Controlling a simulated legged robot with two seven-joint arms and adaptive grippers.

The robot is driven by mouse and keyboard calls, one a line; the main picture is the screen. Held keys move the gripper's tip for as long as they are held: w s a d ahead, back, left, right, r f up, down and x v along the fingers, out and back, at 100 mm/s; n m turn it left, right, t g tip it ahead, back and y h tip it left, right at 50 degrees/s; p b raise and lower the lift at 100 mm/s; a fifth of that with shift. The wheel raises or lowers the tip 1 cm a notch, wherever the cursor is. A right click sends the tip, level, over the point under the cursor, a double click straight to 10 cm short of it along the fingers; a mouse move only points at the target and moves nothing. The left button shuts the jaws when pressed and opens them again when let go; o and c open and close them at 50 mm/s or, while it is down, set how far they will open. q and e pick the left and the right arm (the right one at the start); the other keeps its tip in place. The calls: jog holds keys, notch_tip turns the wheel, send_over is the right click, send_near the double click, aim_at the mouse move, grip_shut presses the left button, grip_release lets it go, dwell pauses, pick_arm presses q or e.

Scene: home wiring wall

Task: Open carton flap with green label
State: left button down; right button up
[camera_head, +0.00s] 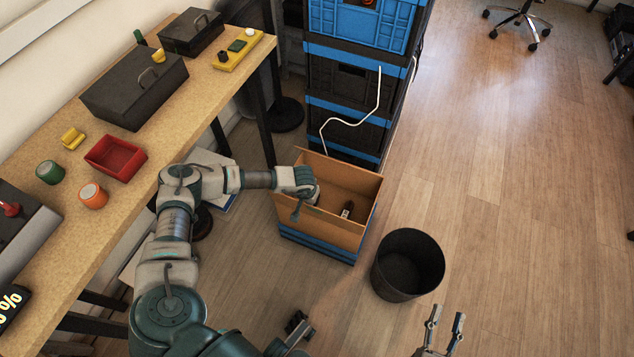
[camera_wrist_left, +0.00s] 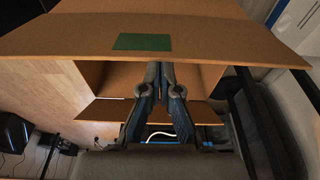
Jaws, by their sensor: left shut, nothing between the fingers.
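An open-topped brown carton (camera_head: 358,183) stands on a blue-and-black crate on the floor. My left gripper (camera_head: 300,205) is at the carton's left side, over its rim. In the left wrist view its fingertips (camera_wrist_left: 160,68) are together with nothing between them, close to the edge of a flap (camera_wrist_left: 215,38) that bears a green label (camera_wrist_left: 143,42). I cannot tell whether they touch the flap. My right gripper (camera_head: 445,325) is at the bottom right, fingers apart and empty, away from the carton.
A black bin (camera_head: 408,265) stands right of the carton. Stacked blue-and-black crates (camera_head: 350,75) rise behind it, with a white cable (camera_head: 352,118) hanging down. A workbench (camera_head: 130,165) on the left carries a red tray (camera_head: 115,155) and toolboxes.

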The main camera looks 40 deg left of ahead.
pick_arm(q)
jog(key=shift+s+d, duration=0.1)
jog(key=shift+s, duration=0.25)
jog(key=shift+s+d+p, duration=0.1)
jog(key=shift+s+p, duration=0.3)
jog(key=shift+s, duration=0.1)
jog(key=shift+d+f, duration=0.1)
jog(key=shift+f, duration=0.05)
pick_arm(e)
jog(key=f, duration=0.1)
jog(key=f+g, duration=0.2)
jog(key=shift+d+h, duration=0.25)
jog(key=shift+h, duration=0.05)
jog(key=shift+w, duration=0.1)
jog(key=shift+r, duration=0.1)
